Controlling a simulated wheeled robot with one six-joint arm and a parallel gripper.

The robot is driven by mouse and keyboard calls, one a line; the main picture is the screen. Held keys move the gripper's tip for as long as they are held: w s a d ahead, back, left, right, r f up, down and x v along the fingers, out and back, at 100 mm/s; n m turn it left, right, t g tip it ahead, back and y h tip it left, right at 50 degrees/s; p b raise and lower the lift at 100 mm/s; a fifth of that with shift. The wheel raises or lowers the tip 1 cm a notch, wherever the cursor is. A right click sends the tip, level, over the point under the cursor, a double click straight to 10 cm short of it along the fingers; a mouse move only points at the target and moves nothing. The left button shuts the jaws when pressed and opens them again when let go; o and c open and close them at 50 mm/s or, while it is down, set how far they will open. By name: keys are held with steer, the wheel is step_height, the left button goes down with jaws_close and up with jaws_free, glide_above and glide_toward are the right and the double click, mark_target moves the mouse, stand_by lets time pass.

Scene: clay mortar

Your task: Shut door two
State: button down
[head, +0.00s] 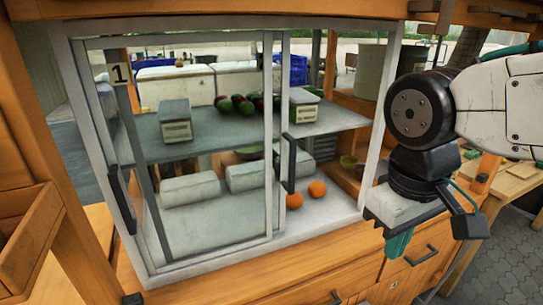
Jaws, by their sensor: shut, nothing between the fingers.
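A glass-fronted cabinet (378,115) with a pale frame has sliding doors. The left door (215,262) bears a "1" label (121,73) and has a dark handle (122,198) on its left side. A second framed door (284,90) sits mostly behind it, with a dark handle (288,165) near its right edge. No "2" label shows. The right part of the front looks open. My gripper (397,248) is shut and empty, its teal fingers pointing down, to the right of the cabinet and apart from the second door's handle.
Inside, a shelf (215,148) holds pale boxes (175,121) and dark fruit (238,104). Oranges (317,189) lie low by the open right part. Wooden drawers (420,255) are below; a wooden post stands left. A side table (505,185) is at right.

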steer(key=w+a+r+t+h, duration=0.1)
steer(key=w+a+r+t, duration=0.1)
steer(key=w+a+r, duration=0.45)
steer(key=w+a+r+t+h, duration=0.1)
steer(key=w+a+t, duration=0.15)
steer(key=a, duration=0.65)
steer(key=w+a+r+t+h, duration=0.1)
steer(key=w+a+r+t, duration=0.1)
steer(key=w+a+r, duration=0.35)
steer(key=w+d+f+m, duration=0.1)
steer(key=w+d+f, duration=0.4)
steer(key=f, duration=0.4)
steer(key=shift+w+d+f+g, duration=0.3)
steer(key=shift+w+g, duration=0.05)
steer(key=shift+w, duration=0.35)
